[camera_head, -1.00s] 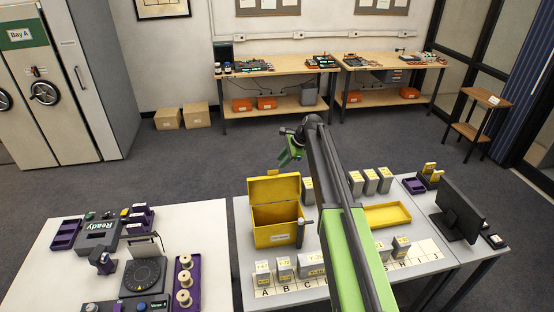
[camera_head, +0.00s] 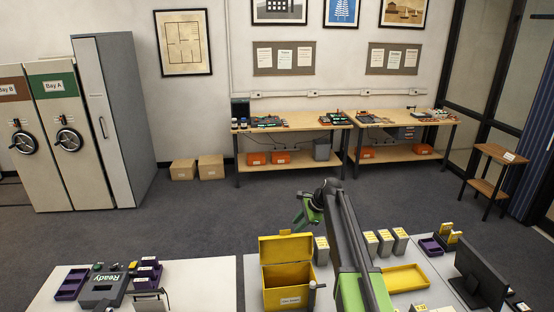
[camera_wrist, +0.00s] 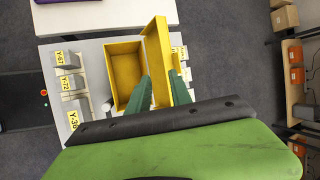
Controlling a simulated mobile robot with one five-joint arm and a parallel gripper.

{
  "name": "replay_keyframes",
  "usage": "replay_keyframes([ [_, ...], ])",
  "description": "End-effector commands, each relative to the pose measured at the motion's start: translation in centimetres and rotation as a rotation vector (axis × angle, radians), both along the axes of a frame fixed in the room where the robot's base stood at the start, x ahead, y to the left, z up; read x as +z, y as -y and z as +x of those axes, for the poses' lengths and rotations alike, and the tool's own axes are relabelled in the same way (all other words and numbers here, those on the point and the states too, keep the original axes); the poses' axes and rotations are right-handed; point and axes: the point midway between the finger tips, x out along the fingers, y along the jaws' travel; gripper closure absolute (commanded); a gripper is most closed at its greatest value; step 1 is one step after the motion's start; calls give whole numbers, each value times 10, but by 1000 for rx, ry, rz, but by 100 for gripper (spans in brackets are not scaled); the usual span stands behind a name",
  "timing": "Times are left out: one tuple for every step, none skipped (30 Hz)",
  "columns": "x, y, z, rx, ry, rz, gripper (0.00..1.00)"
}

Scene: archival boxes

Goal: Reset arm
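My arm reaches out over the near right table, and my gripper (camera_head: 308,212) is above and beyond the open yellow box (camera_head: 287,293). In the wrist view my gripper (camera_wrist: 162,90) shows two green fingers spread apart with nothing between them. The yellow box (camera_wrist: 123,75) appears below the fingers, with its raised lid (camera_wrist: 158,50) behind them. The box looks empty in the wrist view.
Grey labelled boxes (camera_head: 385,241) and a yellow tray (camera_head: 405,278) lie right of my arm, with a monitor (camera_head: 482,276) farther right. A left table holds a "Ready" device (camera_head: 104,287). Dark floor is open between these tables and the back benches (camera_head: 290,122).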

Motion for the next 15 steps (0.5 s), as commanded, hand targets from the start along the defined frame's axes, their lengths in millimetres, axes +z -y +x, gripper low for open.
replay_keyframes([
  [-55,-10,-27,15,-4,-16,75],
  [-71,-13,-41,27,-7,-31,75],
  [-93,-17,-61,58,-8,-59,75],
  [-109,-20,-78,91,-7,-84,75],
  [-125,-22,-96,131,-4,-113,75],
  [-145,-22,-120,195,3,-156,75],
  [-159,-22,-139,249,7,-190,75],
  [-172,-21,-158,309,12,-226,75],
  [-187,-19,-183,391,18,-272,75],
  [-197,-17,-201,456,21,-306,75],
  [-206,-14,-218,522,25,-340,75],
  [-214,-9,-240,612,28,-382,75],
  [-219,-5,-256,682,31,-412,75],
  [-223,-1,-272,752,31,-440,75],
  [-223,5,-291,850,31,-476,75],
])
